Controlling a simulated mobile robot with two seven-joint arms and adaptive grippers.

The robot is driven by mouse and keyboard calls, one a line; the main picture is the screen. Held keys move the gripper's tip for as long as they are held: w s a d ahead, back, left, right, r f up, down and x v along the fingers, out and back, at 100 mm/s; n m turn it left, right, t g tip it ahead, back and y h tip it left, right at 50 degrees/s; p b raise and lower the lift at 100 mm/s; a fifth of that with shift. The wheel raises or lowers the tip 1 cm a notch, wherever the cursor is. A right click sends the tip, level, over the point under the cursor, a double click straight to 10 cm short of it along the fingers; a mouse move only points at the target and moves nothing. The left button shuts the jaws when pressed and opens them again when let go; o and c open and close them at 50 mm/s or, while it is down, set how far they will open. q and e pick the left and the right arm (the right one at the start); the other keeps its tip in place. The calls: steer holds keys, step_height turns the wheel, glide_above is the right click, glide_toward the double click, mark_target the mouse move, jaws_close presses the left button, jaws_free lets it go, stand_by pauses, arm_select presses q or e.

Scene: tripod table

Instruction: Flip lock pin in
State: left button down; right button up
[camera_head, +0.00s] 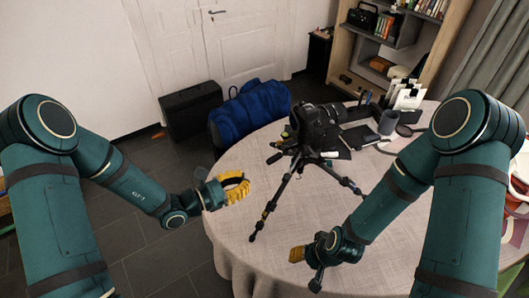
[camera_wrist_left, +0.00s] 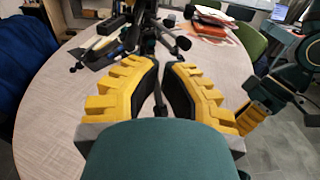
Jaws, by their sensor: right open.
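A black tripod (camera_head: 297,166) with splayed legs stands on the round table and carries a black camera (camera_head: 314,124). Its lower part and legs also show in the left wrist view (camera_wrist_left: 146,36). I cannot pick out the lock pin on it. My left gripper (camera_head: 247,186) with yellow fingers is at the table's left edge, left of the tripod and apart from it. In the left wrist view its fingers (camera_wrist_left: 160,66) are apart with nothing held between them. My right gripper (camera_head: 292,255) is low over the table's front, in front of the tripod, open and apart from it.
The round table (camera_head: 240,240) has a pale cloth, clear at its front left. A dark mug (camera_head: 388,122) and small items stand at the back right. A blue bag (camera_head: 250,112) and a black case (camera_head: 191,109) lie on the floor behind.

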arm_select(q)
steer(key=w+a+n+t, duration=0.1)
steer(key=w+a+r+n+t+y, duration=0.1)
steer(key=shift+w+a+r+t, duration=0.15)
steer(key=shift+a+r+t, duration=0.05)
steer(key=shift+a+t, duration=0.2)
steer(key=x, duration=1.4)
steer(key=shift+d, duration=0.15)
